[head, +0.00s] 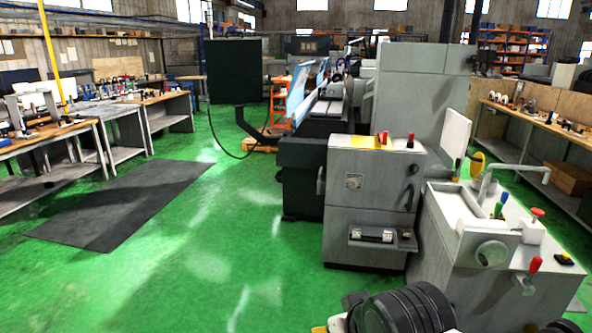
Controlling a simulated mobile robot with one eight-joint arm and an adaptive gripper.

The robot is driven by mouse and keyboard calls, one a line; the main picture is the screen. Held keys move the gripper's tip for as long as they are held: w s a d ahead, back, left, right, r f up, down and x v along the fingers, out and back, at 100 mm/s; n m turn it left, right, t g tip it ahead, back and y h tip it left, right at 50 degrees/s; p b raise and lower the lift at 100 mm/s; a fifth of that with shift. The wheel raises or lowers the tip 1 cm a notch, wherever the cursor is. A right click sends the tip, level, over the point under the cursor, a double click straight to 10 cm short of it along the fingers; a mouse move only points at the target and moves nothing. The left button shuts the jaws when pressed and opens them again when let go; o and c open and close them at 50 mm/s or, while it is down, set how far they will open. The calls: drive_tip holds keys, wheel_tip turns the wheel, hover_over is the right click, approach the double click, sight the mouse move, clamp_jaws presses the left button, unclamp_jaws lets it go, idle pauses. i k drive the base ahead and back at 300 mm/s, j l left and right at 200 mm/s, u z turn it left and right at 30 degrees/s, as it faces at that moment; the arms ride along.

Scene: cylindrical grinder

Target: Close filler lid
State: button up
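The cylindrical grinder fills the right half of the head view, with a tall grey housing (425,90) and a lower grey cabinet (370,190) in front. A grey unit (480,235) with a bent pipe (488,180) and coloured handles stands at the right front. A white flat panel (455,137) stands tilted upright behind this unit. I cannot tell whether it is the filler lid, and no other part is clearly a filler lid. Black ribbed parts of my own arm show at the bottom edge. My gripper's fingers are not in view.
The green floor (215,240) is open left of the grinder, with a dark mat (120,205) on it. Workbenches (45,140) line the left side. Another bench (540,125) stands at the far right. A dark box-shaped panel (235,72) hangs near the machine's left end.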

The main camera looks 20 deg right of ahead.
sight(476, 165)
drive_tip(key=i+l+z, duration=0.3)
drive_tip(key=i+z, duration=1)
drive_tip(key=i, duration=0.25)
drive_tip(key=i+j+z, duration=0.3)
drive_tip(key=i+z, duration=0.15)
drive_tip(key=i+j+z, duration=0.1)
drive_tip(key=i+j, duration=0.35)
drive_tip(key=i, duration=0.25)
drive_tip(key=i+j+z, duration=0.1)
drive_tip(key=i+j, duration=0.4)
drive_tip(key=i, duration=0.2)
drive_tip(key=i+j+z, duration=0.1)
drive_tip(key=i+j, duration=0.45)
drive_tip(key=i, duration=0.15)
